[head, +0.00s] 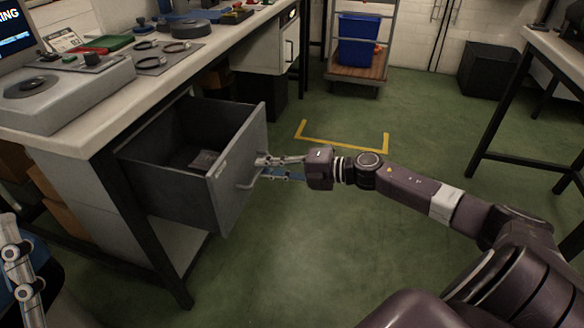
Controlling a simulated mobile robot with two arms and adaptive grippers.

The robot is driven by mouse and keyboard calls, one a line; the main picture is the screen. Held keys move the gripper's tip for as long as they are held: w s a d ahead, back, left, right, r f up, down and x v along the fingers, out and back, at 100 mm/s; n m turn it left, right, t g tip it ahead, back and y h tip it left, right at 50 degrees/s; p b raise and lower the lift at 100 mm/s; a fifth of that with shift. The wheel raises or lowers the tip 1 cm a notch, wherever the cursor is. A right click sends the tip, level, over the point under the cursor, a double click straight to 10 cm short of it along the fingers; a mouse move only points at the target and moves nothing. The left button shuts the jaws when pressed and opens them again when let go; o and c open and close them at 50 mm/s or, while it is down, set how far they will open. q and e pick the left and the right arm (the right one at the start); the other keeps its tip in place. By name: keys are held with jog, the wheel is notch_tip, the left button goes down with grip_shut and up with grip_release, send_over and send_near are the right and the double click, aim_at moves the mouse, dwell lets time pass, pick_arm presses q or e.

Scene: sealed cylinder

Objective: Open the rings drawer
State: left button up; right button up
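A grey drawer (235,165) under the workbench on the left is pulled far out. Its inside shows, with a small dark flat item (204,160) on the bottom. A bar handle (246,184) is on its front panel. My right gripper (260,169) is at the handle, its two fingers pointing left with a gap between them; contact with the bar is hard to make out. My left gripper (20,270) shows only in part at the lower left edge, away from the drawer, and its fingertips cannot be made out. No label naming the drawer is readable.
The workbench top (150,85) holds a grey device (65,90), ring-shaped parts (173,47) and a monitor. A trolley with a blue bin (358,40) stands at the back. Another table (555,50) is at the right. Green floor (300,240) is clear around the drawer front.

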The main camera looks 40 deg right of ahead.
jog(key=v, duration=1)
jog(key=shift+s, duration=0.1)
dwell(0.5)
